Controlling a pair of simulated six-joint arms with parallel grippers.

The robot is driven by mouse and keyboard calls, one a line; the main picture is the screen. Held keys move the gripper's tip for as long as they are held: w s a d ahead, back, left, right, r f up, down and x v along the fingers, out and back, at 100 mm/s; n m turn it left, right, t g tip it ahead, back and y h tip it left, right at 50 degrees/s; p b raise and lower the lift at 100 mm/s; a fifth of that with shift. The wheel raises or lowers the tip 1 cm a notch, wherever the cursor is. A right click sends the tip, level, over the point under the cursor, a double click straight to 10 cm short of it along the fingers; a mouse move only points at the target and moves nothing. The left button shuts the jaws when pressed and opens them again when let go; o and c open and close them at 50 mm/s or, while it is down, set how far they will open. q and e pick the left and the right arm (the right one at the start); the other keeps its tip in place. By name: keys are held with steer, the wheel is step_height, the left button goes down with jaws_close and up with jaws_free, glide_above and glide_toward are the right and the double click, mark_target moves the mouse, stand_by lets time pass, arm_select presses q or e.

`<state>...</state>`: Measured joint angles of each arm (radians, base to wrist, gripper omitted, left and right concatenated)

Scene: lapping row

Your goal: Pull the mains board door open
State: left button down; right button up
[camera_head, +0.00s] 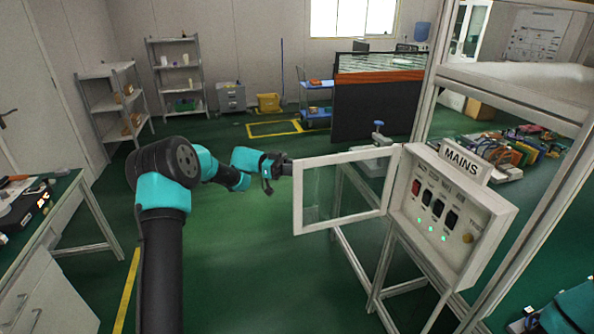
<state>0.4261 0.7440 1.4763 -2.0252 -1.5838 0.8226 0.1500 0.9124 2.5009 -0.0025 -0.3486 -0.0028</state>
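The mains board (462,222) stands at the right of the view, with a "MAINS" sign on top and a red switch, several dark switches and green lights on its face. Its white-framed clear door (344,155) stands swung wide open to the left. My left gripper (286,168) is at the door's far-left edge, near the upper corner. It is too small to tell whether its fingers are shut on the frame. My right arm shows only as a teal part at the bottom right corner, and its gripper is not in view.
A metal frame stand (378,262) carries the board. A workbench (35,215) stands at the left. The green floor between is clear.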

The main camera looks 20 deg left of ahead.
arm_select(q)
steer(key=shift+d+r, duration=0.1)
steer(key=shift+r, duration=0.4)
steer(key=c, duration=1.1)
jaws_free()
steer(key=shift+w+d, duration=0.1)
steer(key=shift+d, duration=0.05)
steer(key=s+a+f, duration=0.1)
steer(key=s+a, duration=0.1)
steer(key=a, duration=1.5)
steer(key=shift+a, duration=0.15)
